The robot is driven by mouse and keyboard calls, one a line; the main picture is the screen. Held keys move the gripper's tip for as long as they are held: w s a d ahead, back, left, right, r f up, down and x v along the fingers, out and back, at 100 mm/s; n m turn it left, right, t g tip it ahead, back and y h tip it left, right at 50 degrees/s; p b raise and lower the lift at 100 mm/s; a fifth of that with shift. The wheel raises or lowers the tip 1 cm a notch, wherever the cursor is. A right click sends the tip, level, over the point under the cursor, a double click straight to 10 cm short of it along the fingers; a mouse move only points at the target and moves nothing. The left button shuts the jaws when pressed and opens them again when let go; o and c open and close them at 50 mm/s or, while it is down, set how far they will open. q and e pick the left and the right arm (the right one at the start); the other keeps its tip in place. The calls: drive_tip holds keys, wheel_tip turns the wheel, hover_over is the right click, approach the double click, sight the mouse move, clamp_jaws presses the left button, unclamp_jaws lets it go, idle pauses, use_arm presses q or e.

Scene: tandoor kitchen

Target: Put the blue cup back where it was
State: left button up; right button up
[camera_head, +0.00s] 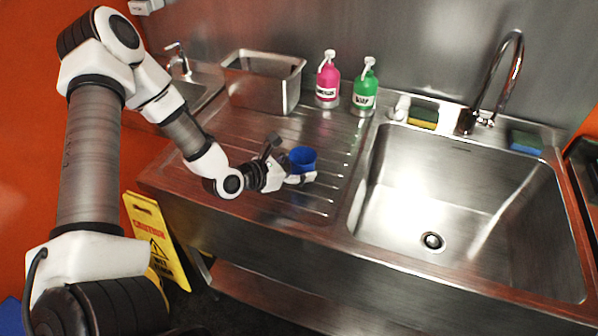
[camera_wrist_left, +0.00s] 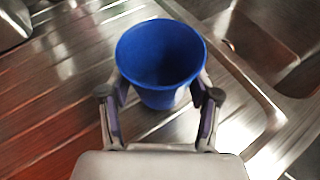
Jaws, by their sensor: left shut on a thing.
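The blue cup (camera_head: 302,158) is upright over the ribbed drainboard (camera_head: 230,135), left of the sink basin. My left gripper (camera_head: 296,176) is shut on the cup, with a finger on each side of it. In the left wrist view the cup (camera_wrist_left: 160,62) shows its open, empty mouth, and the left gripper's fingers (camera_wrist_left: 160,110) press on its sides. I cannot tell for sure whether the cup's base touches the drainboard. My right gripper is not in view.
A steel bin (camera_head: 262,85), a pink bottle (camera_head: 327,82) and a green bottle (camera_head: 364,90) stand at the back of the drainboard. The sink basin (camera_head: 450,200) is empty, with a curved faucet (camera_head: 500,80) behind it. Sponges (camera_head: 423,117) lie on the back ledge.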

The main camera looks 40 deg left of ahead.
use_arm(q)
drive_tip(key=shift+d+f, duration=0.1)
drive_tip(key=shift+f, duration=0.8)
drive_tip(key=shift+w+f, duration=0.1)
drive_tip(key=shift+f, duration=0.25)
drive_tip(key=shift+f, duration=0.15)
drive_tip(key=o, duration=1.3)
